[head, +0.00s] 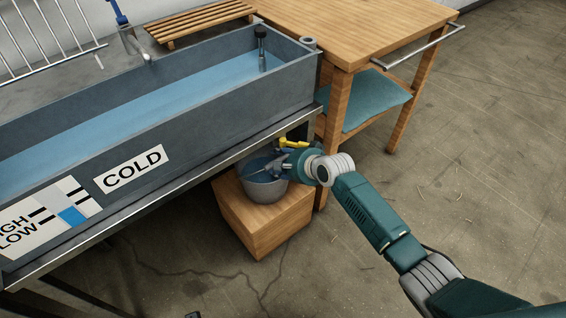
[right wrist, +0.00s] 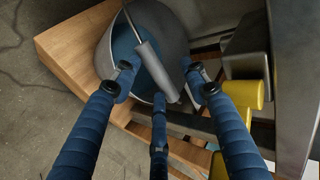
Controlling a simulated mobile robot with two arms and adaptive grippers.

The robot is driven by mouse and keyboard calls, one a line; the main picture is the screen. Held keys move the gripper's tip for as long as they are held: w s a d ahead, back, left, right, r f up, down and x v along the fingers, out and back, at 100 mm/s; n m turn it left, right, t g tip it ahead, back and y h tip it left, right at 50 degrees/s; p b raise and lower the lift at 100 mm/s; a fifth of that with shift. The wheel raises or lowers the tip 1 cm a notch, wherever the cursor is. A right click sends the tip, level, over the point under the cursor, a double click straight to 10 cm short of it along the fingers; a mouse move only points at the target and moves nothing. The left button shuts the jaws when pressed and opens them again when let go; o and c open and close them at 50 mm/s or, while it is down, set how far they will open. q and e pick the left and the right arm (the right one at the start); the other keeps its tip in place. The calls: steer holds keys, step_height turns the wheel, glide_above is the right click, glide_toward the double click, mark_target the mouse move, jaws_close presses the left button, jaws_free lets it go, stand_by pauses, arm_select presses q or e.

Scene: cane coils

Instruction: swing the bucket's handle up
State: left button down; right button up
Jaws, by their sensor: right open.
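The grey bucket (head: 269,193) stands upright on a wooden box under the trough's edge, with blue inside it. In the right wrist view the bucket (right wrist: 174,22) fills the upper middle. Its handle, a thin wire with a grey tube grip (right wrist: 155,68), slants across the bucket's opening toward the near rim. My right gripper (head: 266,170) is at the bucket's mouth. In the right wrist view this gripper (right wrist: 161,78) is open, its blue fingers spread on both sides of the grip; I cannot tell whether any touches it. My left gripper is not in view.
The wooden box (head: 262,225) supports the bucket. The grey trough (head: 205,113), marked COLD, overhangs close behind and to the left. A yellow valve handle (head: 294,143) is just beside my gripper. A wooden table (head: 345,35) stands behind right. Floor in front is clear.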

steer(key=v, duration=1.2)
steer(key=shift+f, duration=0.1)
